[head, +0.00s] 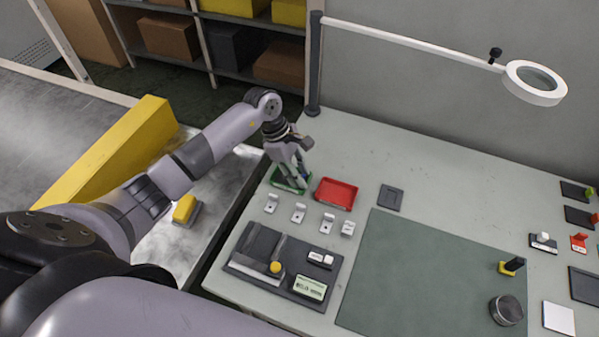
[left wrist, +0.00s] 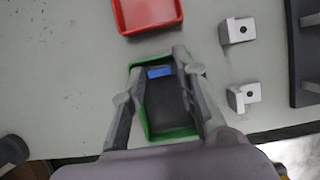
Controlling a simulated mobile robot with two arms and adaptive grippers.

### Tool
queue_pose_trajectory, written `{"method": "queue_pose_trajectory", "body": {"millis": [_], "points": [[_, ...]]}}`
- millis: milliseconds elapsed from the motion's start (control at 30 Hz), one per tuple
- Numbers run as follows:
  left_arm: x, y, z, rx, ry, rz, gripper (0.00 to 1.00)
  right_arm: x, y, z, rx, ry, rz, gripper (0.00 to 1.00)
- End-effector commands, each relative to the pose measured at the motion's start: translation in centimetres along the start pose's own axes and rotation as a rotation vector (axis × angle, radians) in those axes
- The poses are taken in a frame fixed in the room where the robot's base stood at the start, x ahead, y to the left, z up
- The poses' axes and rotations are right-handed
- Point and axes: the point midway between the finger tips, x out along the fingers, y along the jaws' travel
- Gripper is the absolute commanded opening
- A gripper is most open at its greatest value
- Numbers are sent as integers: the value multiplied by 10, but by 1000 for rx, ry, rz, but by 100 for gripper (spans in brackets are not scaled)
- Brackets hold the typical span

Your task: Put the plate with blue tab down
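The plate with the blue tab is a dark slab in the left wrist view (left wrist: 165,105), its blue tab (left wrist: 160,72) at the far end. My left gripper (head: 291,180) has its fingers on either side of the plate, seemingly shut on its edges. The green tray (left wrist: 152,135) lies directly beneath plate and fingers; it also shows in the head view (head: 279,182). Whether the plate touches the tray floor cannot be told. My right gripper is out of view.
A red tray (head: 336,193) stands just right of the green one. Several small metal brackets (head: 299,212) and a dark fixture board (head: 258,247) lie in front. A magnifier lamp (head: 535,83) overhangs the back. The green mat (head: 430,270) is mostly bare.

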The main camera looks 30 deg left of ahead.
Motion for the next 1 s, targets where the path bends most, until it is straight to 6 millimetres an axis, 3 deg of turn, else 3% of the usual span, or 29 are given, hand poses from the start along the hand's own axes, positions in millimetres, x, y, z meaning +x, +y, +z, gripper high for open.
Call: {"method": "queue_pose_trajectory", "body": {"millis": [133,233,700,1000], "points": [[-5,0,2,0,-1,-1,28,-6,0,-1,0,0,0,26],[-15,2,-1,1,1,5,28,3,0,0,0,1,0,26],[-107,1,0,1,1,3,28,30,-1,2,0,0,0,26],[-123,0,1,0,0,-1,28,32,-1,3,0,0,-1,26]]}}
